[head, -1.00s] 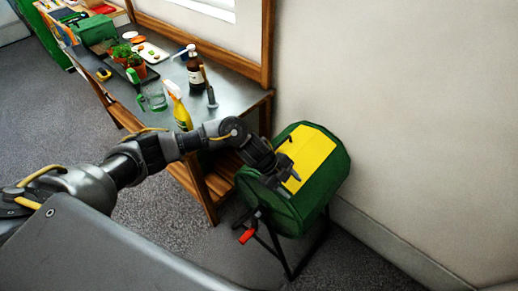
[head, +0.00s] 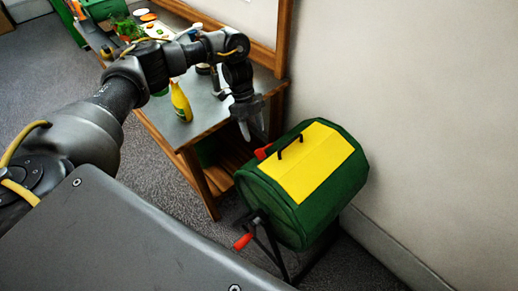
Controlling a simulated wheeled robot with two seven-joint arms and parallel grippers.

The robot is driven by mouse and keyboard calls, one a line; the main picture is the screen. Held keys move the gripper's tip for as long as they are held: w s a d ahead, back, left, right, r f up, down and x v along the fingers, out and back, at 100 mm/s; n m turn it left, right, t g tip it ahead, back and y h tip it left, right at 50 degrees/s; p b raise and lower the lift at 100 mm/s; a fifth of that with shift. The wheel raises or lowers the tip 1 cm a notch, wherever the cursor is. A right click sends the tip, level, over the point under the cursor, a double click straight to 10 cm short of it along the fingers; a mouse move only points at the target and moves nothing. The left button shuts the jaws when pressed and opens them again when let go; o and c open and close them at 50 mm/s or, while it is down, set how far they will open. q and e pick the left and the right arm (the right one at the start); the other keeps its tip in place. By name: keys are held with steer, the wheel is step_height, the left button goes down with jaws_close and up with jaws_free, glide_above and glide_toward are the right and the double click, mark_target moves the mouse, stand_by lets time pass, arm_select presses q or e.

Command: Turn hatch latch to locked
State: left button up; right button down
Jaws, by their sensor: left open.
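The yellow hatch (head: 309,163) lies closed on top of a green drum (head: 318,205) and has a black handle (head: 290,146). A small red piece, which looks like the latch (head: 263,151), shows at the hatch's left edge. Whether it is locked, I cannot tell. My left gripper (head: 254,130) points down, open and empty, above and to the left of the hatch, apart from the latch in the picture. My right gripper is not in view.
The drum stands on a black frame and has a red crank grip (head: 243,241) at its front. A metal-topped workbench (head: 196,125) with a yellow spray bottle (head: 180,102) stands to the left. The wall (head: 430,120) is close on the right.

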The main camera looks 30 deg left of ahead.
mark_target(259, 150)
arm_select(q)
steer(key=p+x, duration=0.1)
steer(key=x, duration=0.7)
steer(key=shift+s, duration=0.1)
steer(key=shift+d+f, duration=0.15)
steer(key=shift+f, duration=0.15)
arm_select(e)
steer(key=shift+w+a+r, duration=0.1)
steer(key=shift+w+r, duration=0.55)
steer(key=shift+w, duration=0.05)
arm_select(q)
steer(key=shift+c, duration=0.3)
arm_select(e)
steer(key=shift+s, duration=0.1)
arm_select(q)
steer(key=c, duration=0.9)
